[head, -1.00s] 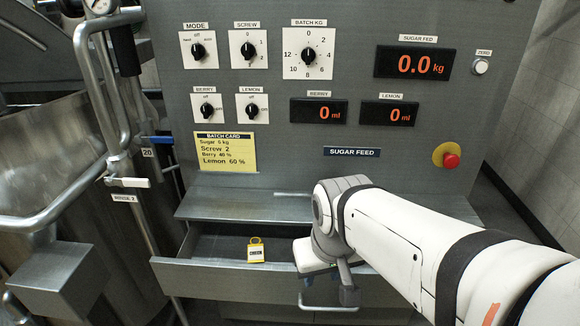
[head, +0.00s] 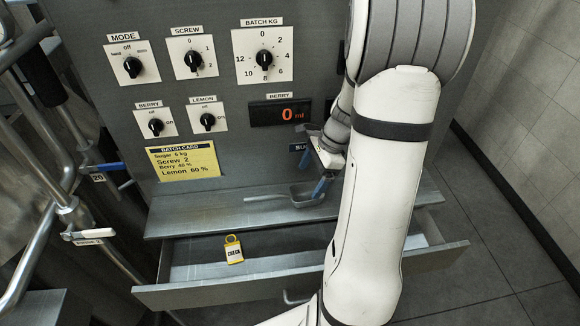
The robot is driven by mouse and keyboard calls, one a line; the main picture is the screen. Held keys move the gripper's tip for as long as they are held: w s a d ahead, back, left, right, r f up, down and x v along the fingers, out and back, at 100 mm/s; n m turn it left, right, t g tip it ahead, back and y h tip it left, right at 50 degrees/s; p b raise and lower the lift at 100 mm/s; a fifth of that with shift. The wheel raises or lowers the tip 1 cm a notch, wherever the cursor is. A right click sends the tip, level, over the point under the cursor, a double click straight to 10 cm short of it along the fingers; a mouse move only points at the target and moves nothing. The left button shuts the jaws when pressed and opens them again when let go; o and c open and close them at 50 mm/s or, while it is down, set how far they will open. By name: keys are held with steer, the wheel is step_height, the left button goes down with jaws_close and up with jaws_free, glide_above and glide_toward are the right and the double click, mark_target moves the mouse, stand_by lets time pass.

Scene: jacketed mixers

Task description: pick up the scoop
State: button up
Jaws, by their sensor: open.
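The scoop (head: 306,194) is a grey metal scoop with a squarish bowl. It lies on the metal ledge (head: 205,222) under the control panel, its thin handle pointing left. My gripper (head: 316,160) is open and empty, with blue-tipped fingers. It is in front of the panel, just above the scoop's bowl in the picture. The lower blue fingertip overlaps the bowl's right side; I cannot tell whether it touches.
Below the ledge an open drawer (head: 205,293) holds a yellow tag marked CHECK (head: 233,250). The panel carries several knobs, a berry display (head: 281,112) and a yellow batch card (head: 184,160). Pipes and a lever (head: 88,234) stand at left. My arm hides the panel's right part.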

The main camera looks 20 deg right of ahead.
mark_target(303, 200)
steer(key=shift+w+d+f+m, duration=0.3)
steer(key=shift+w+f+m, duration=0.1)
steer(key=shift+m, duration=0.1)
steer(key=x, duration=0.3)
steer(key=p+x, duration=0.1)
steer(key=x, duration=0.3)
steer(key=shift+s+f, duration=0.15)
steer(key=shift+s, duration=0.05)
steer(key=shift+d, duration=0.1)
steer(key=shift+c, duration=0.6)
steer(key=c, duration=1)
